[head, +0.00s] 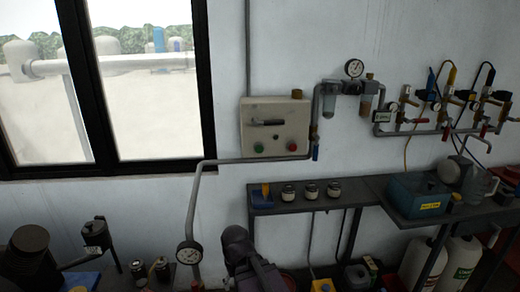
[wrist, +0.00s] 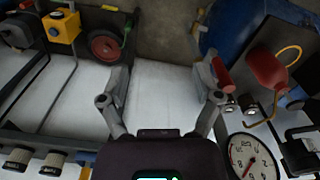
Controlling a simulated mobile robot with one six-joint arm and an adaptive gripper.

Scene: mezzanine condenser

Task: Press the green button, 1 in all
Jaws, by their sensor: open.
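The green button (head: 258,147) is at the lower left of the front of a beige control box (head: 275,108) on the wall, in the head view. It looks small and round. My gripper (wrist: 165,78) is open and empty in the wrist view, its two fingers spread apart. In the head view my dark arm end shows at the bottom, below the box and apart from it. Its fingers cannot be made out there. The button and box do not show in the wrist view.
A red button (head: 291,147) and a dark lever handle (head: 267,122) are on the same box. A grey pipe (head: 235,160) runs just below it, with a gauge (head: 189,253) lower left. A dark shelf (head: 330,204) with several jars stands below right.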

